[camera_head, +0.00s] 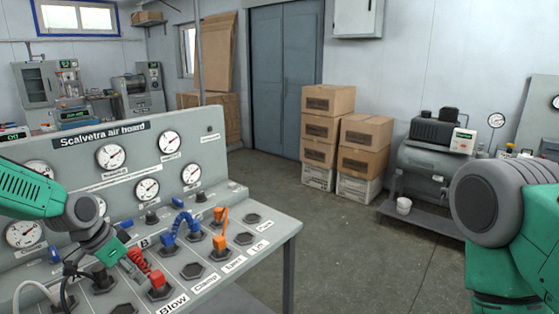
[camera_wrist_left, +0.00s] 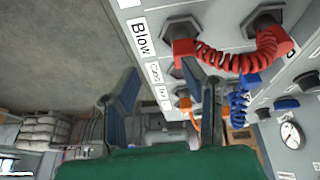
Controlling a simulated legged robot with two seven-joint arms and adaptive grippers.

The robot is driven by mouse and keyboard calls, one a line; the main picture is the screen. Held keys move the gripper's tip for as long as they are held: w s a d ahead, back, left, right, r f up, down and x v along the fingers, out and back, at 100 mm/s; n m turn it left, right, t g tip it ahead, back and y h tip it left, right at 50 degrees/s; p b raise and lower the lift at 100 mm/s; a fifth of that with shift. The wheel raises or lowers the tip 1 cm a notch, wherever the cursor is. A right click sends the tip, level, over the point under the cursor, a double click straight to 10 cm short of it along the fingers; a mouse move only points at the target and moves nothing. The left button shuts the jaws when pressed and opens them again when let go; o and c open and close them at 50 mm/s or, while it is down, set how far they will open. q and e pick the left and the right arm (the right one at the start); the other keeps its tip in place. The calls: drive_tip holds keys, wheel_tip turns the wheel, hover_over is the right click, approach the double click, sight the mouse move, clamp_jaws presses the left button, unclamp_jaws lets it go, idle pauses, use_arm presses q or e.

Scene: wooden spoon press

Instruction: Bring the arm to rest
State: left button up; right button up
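My left gripper (camera_head: 132,268) is over the lower left of the air board (camera_head: 262,228), close to the red coiled hose (camera_head: 140,258) in the head view. In the left wrist view its two fingers (camera_wrist_left: 160,70) are spread apart with nothing held between them. The red hose (camera_wrist_left: 232,62) runs between two red plugs on the panel by the "Blow" label; the right finger overlaps its edge in the picture, and I cannot tell if they touch. A blue coiled hose (camera_head: 180,222) and an orange hose (camera_head: 223,222) also sit in sockets. My right gripper is out of view; only its arm shows.
Gauges (camera_head: 110,156) line the upright back panel. Stacked cardboard boxes (camera_head: 328,122) stand on the floor by grey doors (camera_head: 286,75). The floor right of the board is clear.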

use_arm(q)
drive_tip(key=s+d+f+n+g+b, duration=0.1)
drive_tip(key=s+d+f, duration=0.2)
drive_tip(key=s+f, duration=0.3)
drive_tip(key=s+d+f+n, duration=0.1)
drive_tip(key=s+d+f, duration=0.2)
drive_tip(key=s+f, duration=0.35)
drive_tip(key=s+d+f+n+g+b, duration=0.1)
drive_tip(key=s+d+f+n, duration=0.1)
drive_tip(key=s+d+f, duration=0.35)
drive_tip(key=s+a+f+n+y+b, duration=0.1)
drive_tip(key=s+a+f, duration=0.1)
drive_tip(key=s, duration=0.8)
drive_tip(key=s+a+f+n+y, duration=0.2)
drive_tip(key=s+a, duration=0.1)
drive_tip(key=s, duration=0.7)
drive_tip(key=shift+a+b, duration=0.35)
drive_tip(key=shift+b, duration=0.05)
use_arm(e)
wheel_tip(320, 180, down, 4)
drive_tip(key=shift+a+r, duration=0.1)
use_arm(q)
drive_tip(key=shift+w+d+f, duration=0.1)
drive_tip(key=shift+f, duration=0.05)
